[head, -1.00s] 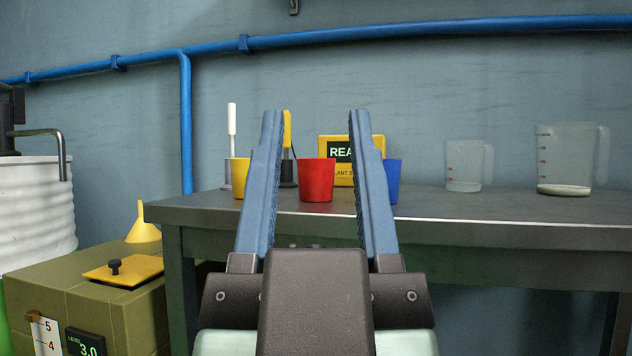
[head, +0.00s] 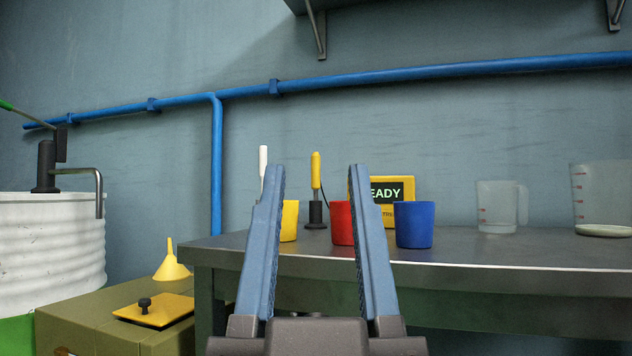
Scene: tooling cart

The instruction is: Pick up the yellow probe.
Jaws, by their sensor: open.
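The yellow probe (head: 316,170) stands upright in a dark holder (head: 316,214) at the back of the metal table. A dark cable shows beside it, running toward the yellow box. My gripper (head: 317,172) is open and empty. In the picture its two blue fingers stand on either side of the probe, but they are nearer to me and not seen touching it. The probe and its holder show clearly between the fingers.
On the table (head: 480,250) stand a yellow cup (head: 290,220), red cup (head: 342,222), blue cup (head: 414,225), white probe (head: 263,160), yellow READY box (head: 402,190) and clear jugs (head: 497,207). A yellow funnel (head: 171,265) sits on the green box at left.

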